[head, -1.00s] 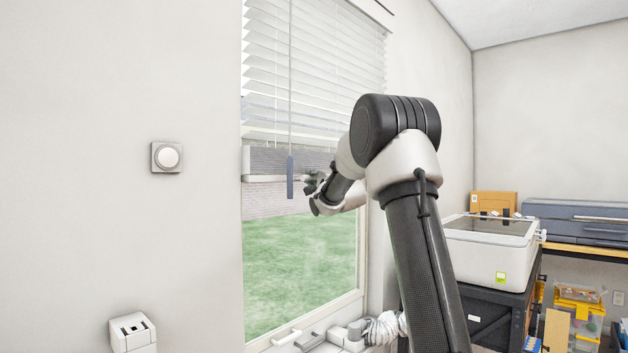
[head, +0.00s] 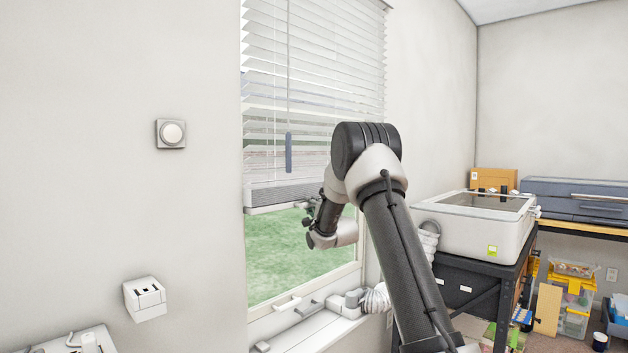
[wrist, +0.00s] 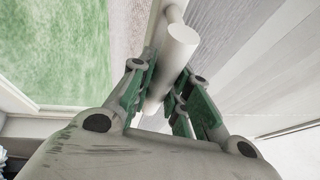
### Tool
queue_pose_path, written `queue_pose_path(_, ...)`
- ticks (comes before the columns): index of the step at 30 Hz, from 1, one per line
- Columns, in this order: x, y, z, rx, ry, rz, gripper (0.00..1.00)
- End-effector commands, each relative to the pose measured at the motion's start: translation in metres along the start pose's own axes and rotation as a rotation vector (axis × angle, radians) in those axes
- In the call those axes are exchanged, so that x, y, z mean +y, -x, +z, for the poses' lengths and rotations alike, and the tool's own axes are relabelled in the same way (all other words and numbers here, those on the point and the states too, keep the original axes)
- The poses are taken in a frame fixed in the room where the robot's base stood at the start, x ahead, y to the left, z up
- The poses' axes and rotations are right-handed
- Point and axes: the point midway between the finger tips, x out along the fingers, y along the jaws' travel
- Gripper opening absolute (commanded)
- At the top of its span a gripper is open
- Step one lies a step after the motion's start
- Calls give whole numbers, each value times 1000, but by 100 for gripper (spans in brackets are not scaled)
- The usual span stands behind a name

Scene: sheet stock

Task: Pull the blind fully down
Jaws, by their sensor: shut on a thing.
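The white slatted blind (head: 315,65) hangs over the window in the head view. Its upper slats are spread, and closely stacked slats sit above its bottom rail (head: 265,208). The rail is part way down the window, with open glass and grass below. My gripper (head: 306,212) is at the rail, partly hidden by my own wrist. In the wrist view, my gripper (wrist: 164,80) is shut on a white round handle (wrist: 175,48), with green-padded fingers on both sides of it. The blind's slats (wrist: 235,45) show to the right.
A grey wand (head: 289,152) hangs on a cord in front of the blind. The sill (head: 315,328) below carries small grey and white items. A round wall knob (head: 172,133) and a white wall box (head: 145,298) are to the left. A white machine (head: 478,218) stands right.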

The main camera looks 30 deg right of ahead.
Motion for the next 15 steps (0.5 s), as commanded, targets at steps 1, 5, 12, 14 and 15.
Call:
queue_pose_path(1,24,5,-2,2,-2,12,0)
queue_pose_path(5,70,13,-6,2,-2,11,0)
queue_pose_path(12,155,30,-12,3,-3,11,0)
queue_pose_path(14,176,34,-14,3,-2,10,0)
queue_pose_path(15,190,36,-15,2,-2,10,0)
